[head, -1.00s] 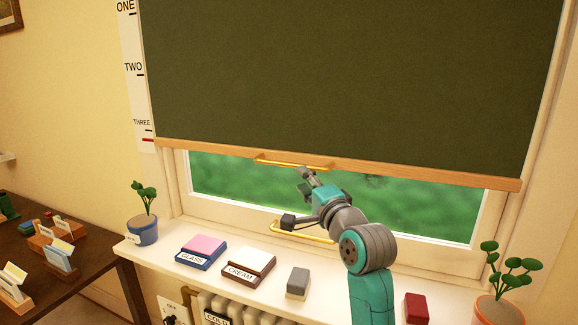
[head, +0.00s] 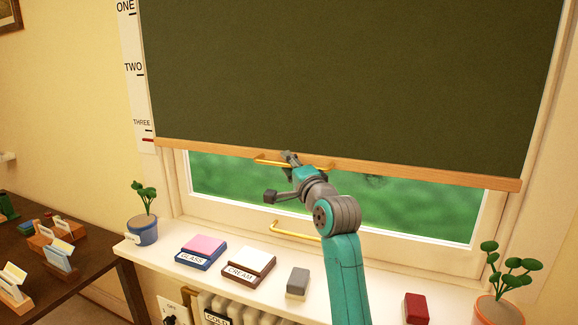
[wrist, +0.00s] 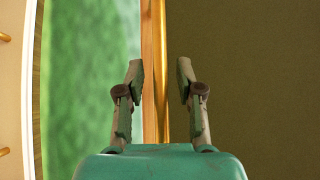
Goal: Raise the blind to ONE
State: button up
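The dark green blind (head: 350,70) hangs over the upper window. Its wooden bottom rail (head: 430,174) is level with the red mark just under THREE on the white scale (head: 139,100); ONE is at the scale's top. A brass handle (head: 262,160) is fixed along the rail. My gripper (head: 291,158) is up at this handle, partly hiding its middle. In the wrist view my gripper (wrist: 159,70) is open, with the brass handle (wrist: 162,40) between its two fingers and a visible gap on each side.
A second brass handle (head: 293,231) is on the window frame below. The sill (head: 335,292) holds a blue-potted plant (head: 143,229), GLASS (head: 194,260) and CREAM (head: 243,271) blocks, a grey block (head: 298,283), a red block (head: 416,308) and an orange-potted plant (head: 498,309).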

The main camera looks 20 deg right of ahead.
grip_shut()
notch_tip(320, 180, up, 43)
jog(key=shift+f, duration=0.2)
jog(key=shift+o, duration=1.1)
grip_release()
jog(key=shift+s, duration=0.1)
jog(key=v, duration=1.1)
jog(key=shift+s, duration=0.4)
